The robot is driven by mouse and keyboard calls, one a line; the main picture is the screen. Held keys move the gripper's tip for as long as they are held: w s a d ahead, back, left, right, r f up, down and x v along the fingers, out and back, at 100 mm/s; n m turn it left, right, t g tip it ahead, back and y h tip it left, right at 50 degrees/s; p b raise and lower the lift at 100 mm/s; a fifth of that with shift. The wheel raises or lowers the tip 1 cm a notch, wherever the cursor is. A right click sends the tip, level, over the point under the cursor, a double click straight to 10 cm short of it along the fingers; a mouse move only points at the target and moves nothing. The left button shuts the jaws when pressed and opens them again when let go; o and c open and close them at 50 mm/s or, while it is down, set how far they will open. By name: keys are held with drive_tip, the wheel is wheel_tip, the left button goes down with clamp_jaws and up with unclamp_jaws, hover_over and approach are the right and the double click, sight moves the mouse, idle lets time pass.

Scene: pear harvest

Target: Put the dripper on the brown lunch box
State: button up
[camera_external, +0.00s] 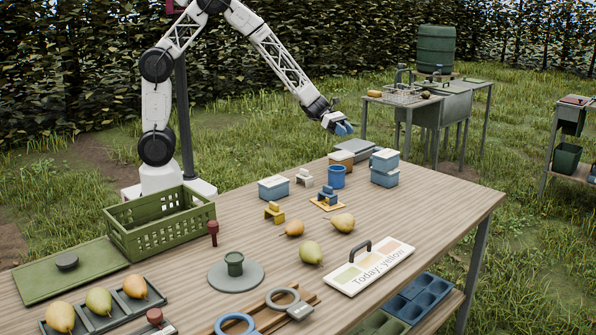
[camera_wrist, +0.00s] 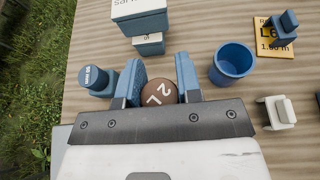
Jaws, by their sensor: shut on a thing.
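The dripper (camera_wrist: 158,92) shows as a brown round disc marked "2 L" between my fingers in the wrist view. My gripper (camera_wrist: 159,84) is shut on it, with a blue finger on each side. In the external view my gripper (camera_external: 341,128) is in the air over the far end of the table; the dripper cannot be made out there. The brown lunch box (camera_external: 342,162) stands below it, behind the blue cup, with a pale lid. I cannot make out this box in the wrist view; my gripper probably covers it.
Stacked blue lunch boxes (camera_external: 384,178) stand right of the blue cup (camera_external: 336,178). Another blue box (camera_external: 273,188) stands to the left. A blue fitting marked "50 mm" (camera_wrist: 95,78) is beside my fingers. Pears, a sign and a green crate (camera_external: 160,228) occupy the nearer table.

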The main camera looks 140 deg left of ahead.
sight(344, 155)
drive_tip(key=shift+f, duration=1.8)
drive_tip(key=shift+f, duration=2)
drive_tip(key=shift+f, duration=0.1)
drive_tip(key=o, duration=0.9)
drive_tip(key=shift+v, duration=6.05)
drive_tip(key=shift+w, duration=0.15)
